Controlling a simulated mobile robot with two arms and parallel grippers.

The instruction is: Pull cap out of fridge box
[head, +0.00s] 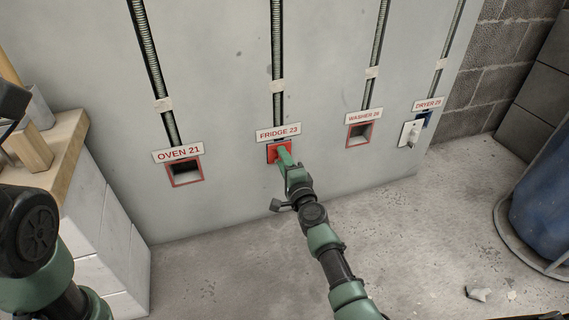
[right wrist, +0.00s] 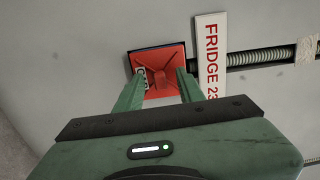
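The fridge box (head: 270,147) is set in the grey wall below the label "FRIDGE 23" (head: 279,132). A red cap (head: 272,152) covers its opening; in the right wrist view the red cap (right wrist: 160,64) shows as a square face with raised ribs, inside a dark rim. My right gripper (head: 283,153) is at the cap. In the right wrist view its two green fingers (right wrist: 160,82) are apart, their tips over the cap's face with red showing between them. Whether the tips touch the cap I cannot tell. My left arm shows at the left edge; its gripper is not clearly seen.
The oven box (head: 185,172) and washer box (head: 360,134) are open recesses with red rims. A wooden-topped bench (head: 62,150) stands left and a blue drum (head: 543,215) right. The floor between is mostly clear.

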